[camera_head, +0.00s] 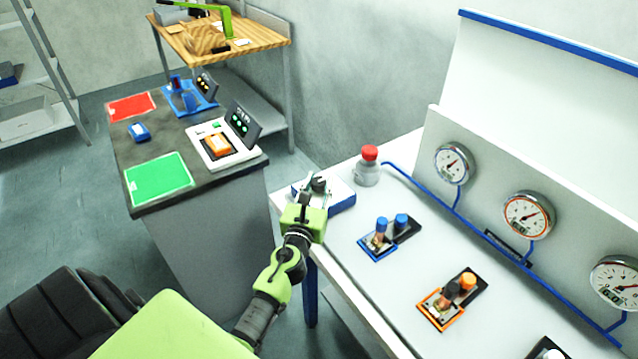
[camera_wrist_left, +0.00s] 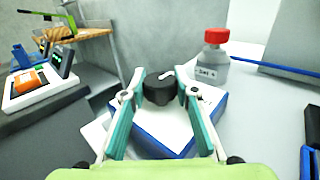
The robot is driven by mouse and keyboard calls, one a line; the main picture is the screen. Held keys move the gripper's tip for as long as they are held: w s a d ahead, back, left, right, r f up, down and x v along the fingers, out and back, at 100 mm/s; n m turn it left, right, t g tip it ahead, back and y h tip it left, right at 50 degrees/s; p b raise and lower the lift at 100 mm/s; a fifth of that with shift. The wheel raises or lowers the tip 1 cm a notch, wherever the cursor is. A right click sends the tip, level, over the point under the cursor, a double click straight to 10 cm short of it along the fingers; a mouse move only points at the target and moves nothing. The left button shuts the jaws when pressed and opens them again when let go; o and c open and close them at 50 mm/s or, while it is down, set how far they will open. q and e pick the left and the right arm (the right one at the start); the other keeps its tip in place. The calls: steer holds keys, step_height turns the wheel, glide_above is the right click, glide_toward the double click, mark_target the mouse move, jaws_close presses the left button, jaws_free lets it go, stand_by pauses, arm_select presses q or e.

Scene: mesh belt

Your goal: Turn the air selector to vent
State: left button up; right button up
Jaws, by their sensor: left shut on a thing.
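The air selector is a white box with a blue lower edge (camera_head: 343,199) at the near-left corner of the white bench. It also shows in the left wrist view (camera_wrist_left: 180,131). Its black knob (camera_wrist_left: 158,88) has a white pointer mark, which points up and to the right in the left wrist view. My left gripper (camera_wrist_left: 159,92) is shut on the knob, one finger on each side. In the head view my left gripper (camera_head: 312,198) is over the box and partly hides it. Any position labels are hidden or too small to read. My right gripper is not in view.
A red-capped bottle (camera_head: 368,166) stands just behind the box. Blue-capped fittings (camera_head: 391,230) and an orange-framed fitting (camera_head: 452,299) are to the right. Round gauges (camera_head: 528,215) line the back panel. A dark counter (camera_head: 200,140) with a scale stands at the left.

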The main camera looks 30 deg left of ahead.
arm_select(q)
steer(key=shift+a+m+t+h, duration=0.1)
steer(key=shift+m+t+h, duration=0.2)
steer(key=shift+m+h, duration=0.45)
steer(key=m+h+b, duration=0.1)
steer(key=h, duration=0.1)
steer(key=shift+f+h, duration=0.15)
steer(key=shift+h, duration=0.2)
steer(key=m+h+b, duration=0.2)
steer(key=h+b, duration=0.2)
steer(key=m+h+b, duration=0.3)
steer(key=b, duration=0.2)
steer(key=shift+f+h, duration=0.1)
steer(key=shift+h, duration=0.3)
steer(key=shift+r+m+g+h+b, duration=0.25)
steer(key=shift+m+g+h+b, duration=0.2)
steer(key=shift+b, duration=0.35)
steer(key=o, duration=1.1)
